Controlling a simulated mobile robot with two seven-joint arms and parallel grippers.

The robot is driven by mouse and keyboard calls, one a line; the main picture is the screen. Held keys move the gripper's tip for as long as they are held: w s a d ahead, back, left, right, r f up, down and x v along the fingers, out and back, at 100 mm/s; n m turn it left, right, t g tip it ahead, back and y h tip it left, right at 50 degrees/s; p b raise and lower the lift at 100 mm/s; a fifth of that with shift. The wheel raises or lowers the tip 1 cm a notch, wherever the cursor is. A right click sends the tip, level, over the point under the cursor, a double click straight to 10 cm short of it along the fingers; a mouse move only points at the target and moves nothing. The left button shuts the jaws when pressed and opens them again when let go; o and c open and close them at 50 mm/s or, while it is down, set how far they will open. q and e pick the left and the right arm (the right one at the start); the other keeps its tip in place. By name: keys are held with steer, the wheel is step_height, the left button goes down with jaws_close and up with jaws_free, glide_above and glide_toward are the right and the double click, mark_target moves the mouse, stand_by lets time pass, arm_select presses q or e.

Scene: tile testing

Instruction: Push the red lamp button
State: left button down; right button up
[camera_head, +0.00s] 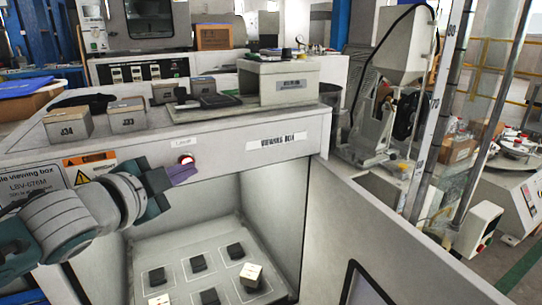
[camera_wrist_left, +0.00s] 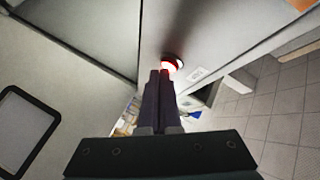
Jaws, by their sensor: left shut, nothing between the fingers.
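In the left wrist view the button (camera_wrist_left: 173,64) shows a bright red glow and is partly behind the fingertips. My left gripper (camera_head: 192,172) comes in from the left, with its purple fingers closed and empty. Its fingertips (camera_wrist_left: 160,74) are right at the button, just below it in the head view. I cannot tell if they touch it. My right gripper is not in view.
The viewing box (camera_head: 325,140) is open at the front, with several dark samples and pale blocks inside. Boxes labelled "J34" (camera_head: 68,124) and "J33" (camera_head: 127,116) stand on top. A hopper machine (camera_head: 402,45) stands at the right.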

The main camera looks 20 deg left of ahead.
arm_select(q)
steer(key=shift+s+d, duration=0.15)
steer(key=shift+d, duration=0.05)
steer(key=s+d+p, duration=0.1)
steer(key=s+d, duration=0.3)
steer(key=shift+d+p, duration=0.25)
steer(key=shift+p, duration=0.15)
stand_by(0.4)
steer(key=s+d+r+n+g+h+p, duration=0.1)
steer(key=s+d+r+n+g+p, duration=0.25)
steer(key=s+r+p, duration=0.7)
steer(key=s+d+r+n+g+p, duration=0.2)
steer(key=s+r+g+p, duration=0.25)
steer(key=r+p, duration=1.05)
steer(key=s+d+r+n+g+h+p, duration=0.1)
steer(key=s+d+r+n+g+p, duration=0.2)
steer(key=s+r+p, duration=0.75)
step_height(320, 180, up, 37)
steer(key=w+p, duration=0.1)
steer(key=p, duration=3.9)
steer(key=shift+w+g, duration=0.25)
steer(key=shift+g, duration=0.15)
